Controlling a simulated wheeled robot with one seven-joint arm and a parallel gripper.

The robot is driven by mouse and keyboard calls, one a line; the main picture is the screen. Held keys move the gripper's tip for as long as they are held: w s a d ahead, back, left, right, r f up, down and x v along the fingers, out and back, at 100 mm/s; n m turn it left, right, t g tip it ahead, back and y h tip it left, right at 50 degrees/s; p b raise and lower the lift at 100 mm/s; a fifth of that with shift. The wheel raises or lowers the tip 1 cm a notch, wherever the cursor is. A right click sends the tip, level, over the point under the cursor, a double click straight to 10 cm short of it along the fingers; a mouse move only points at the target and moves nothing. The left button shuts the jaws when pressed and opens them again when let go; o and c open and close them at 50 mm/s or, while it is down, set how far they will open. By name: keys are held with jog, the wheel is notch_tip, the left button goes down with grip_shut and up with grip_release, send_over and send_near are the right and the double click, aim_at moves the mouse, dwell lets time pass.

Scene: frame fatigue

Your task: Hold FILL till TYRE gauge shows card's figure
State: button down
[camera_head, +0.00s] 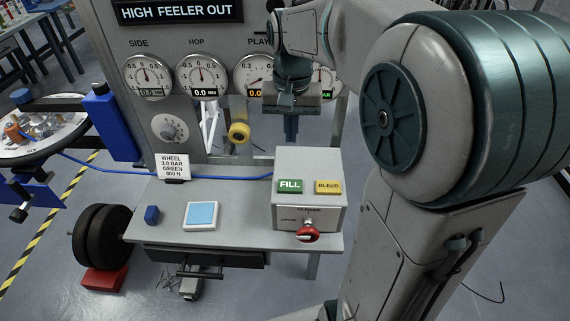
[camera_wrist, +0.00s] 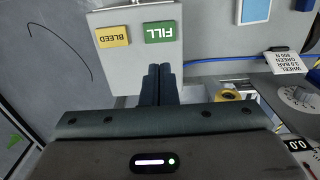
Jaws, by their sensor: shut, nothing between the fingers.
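The green FILL button (camera_head: 290,186) is on the sloped top of a grey box (camera_head: 283,216), left of the yellow BLEED button (camera_head: 328,186). In the wrist view FILL (camera_wrist: 160,31) appears upside down, beyond my fingertips. My gripper (camera_head: 291,138) is shut and empty, pointing down above and behind the box, apart from FILL. The card (camera_head: 173,167) reads WHEEL, 3.0 BAR, GREEN, 800 N. A gauge at the right (camera_head: 327,82), its green display ending in "AR", is partly hidden by my arm; its label and figure cannot be read.
A blue-topped square pad (camera_head: 201,215) and small blue block (camera_head: 152,214) lie on the bench. A yellow roller (camera_head: 239,132) stands left of my gripper. SIDE, HOP and a third gauge (camera_head: 253,75) line the panel.

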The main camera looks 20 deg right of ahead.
aim_at(290, 184)
dwell(0.3)
notch_tip(290, 184, down, 14)
jog(key=shift+p, duration=0.95)
